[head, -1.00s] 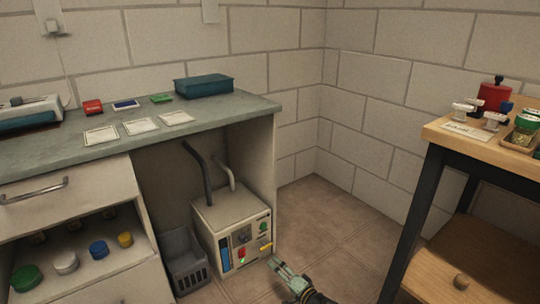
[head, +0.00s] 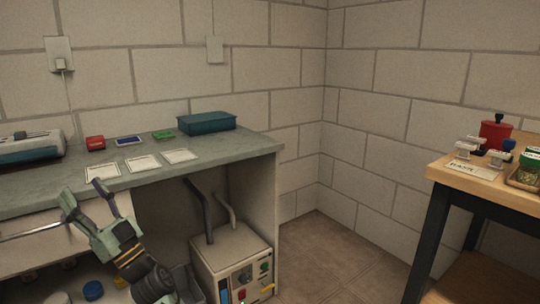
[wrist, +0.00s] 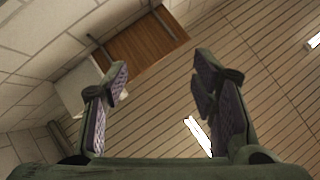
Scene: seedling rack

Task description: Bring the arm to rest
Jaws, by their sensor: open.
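My gripper (head: 84,195) is raised in front of the left counter's front edge in the head view, with its fingers pointing up and apart. It is open and nothing is between its fingers. In the wrist view my gripper (wrist: 160,85) also shows its two fingers wide apart and empty, with a slatted ceiling (wrist: 240,60) and a light strip (wrist: 198,134) beyond. The gripper covers part of the drawer front and the shelf behind it.
The grey-green counter (head: 235,152) holds white cards (head: 142,162), a teal box (head: 207,123) and small coloured items. A control box (head: 235,258) stands under it. A wooden table (head: 450,170) with a red canister (head: 495,132) is at right. Floor between is clear.

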